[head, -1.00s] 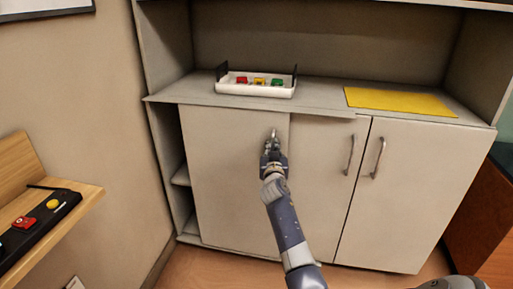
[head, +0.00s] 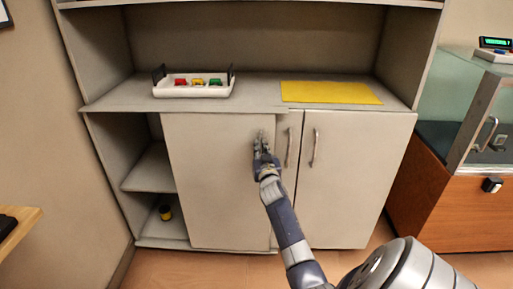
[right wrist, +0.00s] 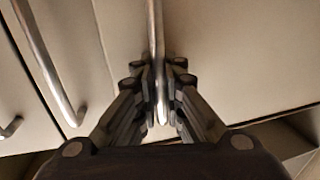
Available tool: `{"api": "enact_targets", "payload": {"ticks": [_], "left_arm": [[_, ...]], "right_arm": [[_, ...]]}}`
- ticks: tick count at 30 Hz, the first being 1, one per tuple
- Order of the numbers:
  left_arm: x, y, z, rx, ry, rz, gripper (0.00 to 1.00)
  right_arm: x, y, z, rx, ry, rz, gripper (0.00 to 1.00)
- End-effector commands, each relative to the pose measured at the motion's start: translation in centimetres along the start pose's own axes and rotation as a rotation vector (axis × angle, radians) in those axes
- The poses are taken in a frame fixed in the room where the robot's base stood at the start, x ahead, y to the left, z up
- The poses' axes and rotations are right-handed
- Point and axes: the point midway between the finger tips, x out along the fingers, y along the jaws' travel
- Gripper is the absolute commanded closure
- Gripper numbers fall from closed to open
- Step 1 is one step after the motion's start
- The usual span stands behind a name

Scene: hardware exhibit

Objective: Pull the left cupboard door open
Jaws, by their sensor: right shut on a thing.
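The left cupboard door (head: 215,190) is a plain pale panel standing in front of the middle of the cupboard. Its left edge is clear of the cupboard's left side, so a tall opening (head: 140,150) with shelves shows there. My right gripper (head: 261,145) is at the door's upper right. In the right wrist view, its fingers (right wrist: 160,95) are shut around the door's vertical metal bar handle (right wrist: 155,30). The handle is mostly hidden by the gripper in the head view. My left gripper is not in view.
Two more bar handles (head: 289,147) (head: 314,147) stand close to the right of my gripper. A white tray (head: 190,91) with coloured pieces and a yellow mat (head: 330,92) lie on top. A small yellow-black object (head: 165,212) sits low inside. A glass-topped case (head: 445,200) stands right.

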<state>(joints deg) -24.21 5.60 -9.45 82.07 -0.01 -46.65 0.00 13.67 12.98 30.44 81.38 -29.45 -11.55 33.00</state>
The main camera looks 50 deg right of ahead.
Motion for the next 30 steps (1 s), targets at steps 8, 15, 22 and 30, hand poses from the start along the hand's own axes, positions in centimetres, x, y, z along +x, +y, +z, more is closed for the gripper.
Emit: {"api": "enact_targets", "payload": {"ticks": [8, 15, 22, 30], "left_arm": [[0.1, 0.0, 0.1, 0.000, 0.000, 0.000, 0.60], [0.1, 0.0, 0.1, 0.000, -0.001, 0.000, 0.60], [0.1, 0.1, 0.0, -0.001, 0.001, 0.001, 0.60], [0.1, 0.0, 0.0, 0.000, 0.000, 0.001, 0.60]], "right_arm": [[-0.1, 0.0, 0.4, 0.000, -0.007, 0.000, 1.00], [-0.1, 0.0, 0.3, 0.000, -0.005, -0.001, 0.83], [-0.1, 0.0, 0.2, 0.000, -0.002, -0.001, 0.83], [-3.1, 0.0, 0.2, 0.000, -0.003, -0.001, 0.83]]}}
